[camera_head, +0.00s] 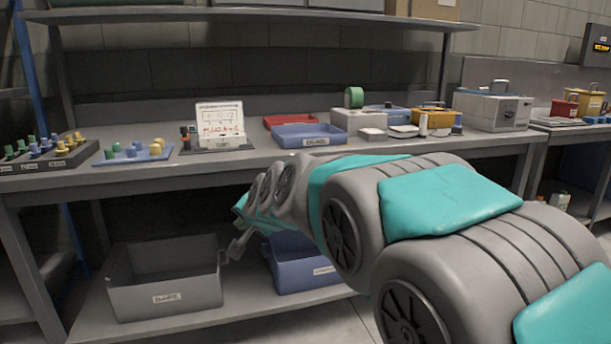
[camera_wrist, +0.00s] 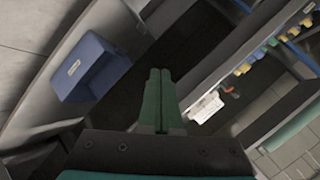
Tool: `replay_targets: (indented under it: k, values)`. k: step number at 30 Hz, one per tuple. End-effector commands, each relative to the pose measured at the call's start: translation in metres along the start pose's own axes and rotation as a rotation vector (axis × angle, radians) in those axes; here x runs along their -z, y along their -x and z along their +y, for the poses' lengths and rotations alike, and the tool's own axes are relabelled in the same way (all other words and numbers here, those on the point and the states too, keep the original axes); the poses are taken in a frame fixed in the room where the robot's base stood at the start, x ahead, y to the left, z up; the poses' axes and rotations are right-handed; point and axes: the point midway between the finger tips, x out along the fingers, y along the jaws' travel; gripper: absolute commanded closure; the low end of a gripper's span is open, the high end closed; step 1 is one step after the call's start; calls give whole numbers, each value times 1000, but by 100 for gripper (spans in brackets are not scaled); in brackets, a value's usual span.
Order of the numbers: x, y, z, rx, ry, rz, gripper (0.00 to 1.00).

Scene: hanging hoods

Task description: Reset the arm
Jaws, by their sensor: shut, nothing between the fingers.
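My arm reaches from the lower right of the head view toward the front of the workbench. My gripper (camera_head: 235,246) is at its far end, in front of the gap between the bench top and the lower shelf, near the grey bin. In the wrist view my gripper (camera_wrist: 158,75) shows its two green fingers pressed together, with nothing between them. The fingers point toward the dark space under the bench top. The arm hides part of the bench's front edge and part of the blue bin below.
A grey bin (camera_head: 165,299) and a blue bin (camera_head: 300,281) stand on the lower shelf. The bench top (camera_head: 370,152) carries a blue tray (camera_head: 309,136), a red tray (camera_head: 283,120), a white sign (camera_head: 220,120), several coloured pegs and cases. An upper shelf (camera_head: 250,14) hangs above.

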Motion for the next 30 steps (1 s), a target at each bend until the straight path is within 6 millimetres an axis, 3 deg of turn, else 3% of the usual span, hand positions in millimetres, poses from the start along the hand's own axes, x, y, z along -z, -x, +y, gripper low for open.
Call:
replay_targets:
  k: [1, 6, 12, 18, 24, 30]
  values:
    - [-6, 18, 31, -60, 38, -35, 100]
    - [-45, 74, 129, -253, 160, -196, 100]
    - [-98, 152, 229, -444, 261, -401, 100]
    - [-161, 237, 313, -606, 316, -628, 100]
    - [-205, 298, 358, -699, 336, -794, 100]
    - [-218, 317, 370, -724, 341, -844, 100]
